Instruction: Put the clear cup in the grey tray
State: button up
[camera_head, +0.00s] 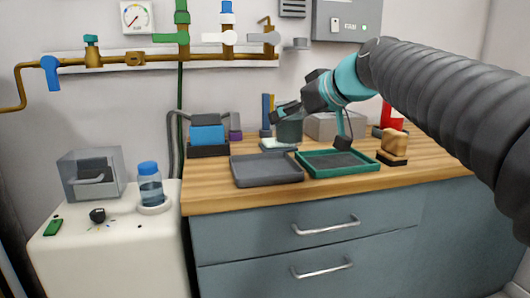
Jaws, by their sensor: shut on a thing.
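The clear cup (289,130) looks like a dark, greenish see-through vessel at the back of the wooden counter, above a pale flat thing. My gripper (285,113) is at its rim and shut on it. The fingers are small and dark here, and their exact contact is hard to see. Whether the cup is lifted or touches the pale thing below, I cannot tell. The grey tray (266,182) lies empty on the counter, in front of the cup and to its left.
A green-rimmed tray (340,174) lies right of the grey tray. A blue and black box (208,142) stands to the left. A tan object (394,145) stands to the right. A blue-capped bottle (150,188) stands on the white side cabinet (110,255).

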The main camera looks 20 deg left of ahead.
jog(key=shift+w+a+f+b, duration=0.15)
jog(key=shift+w+a+f, duration=0.5)
jog(key=shift+a+f, duration=0.7)
jog(key=shift+w+a+f+b, duration=0.1)
jog(key=shift+w+a+f, duration=0.75)
jog(key=shift+f, duration=0.85)
jog(key=shift+w+a+f+b, duration=0.15)
jog(key=shift+w+a+f, duration=0.35)
jog(key=shift+a+f, duration=0.9)
jog(key=shift+d+f, duration=0.1)
jog(key=shift+f, duration=0.2)
jog(key=o, duration=1.3)
jog(key=shift+c, duration=0.2)
jog(key=shift+r, duration=0.15)
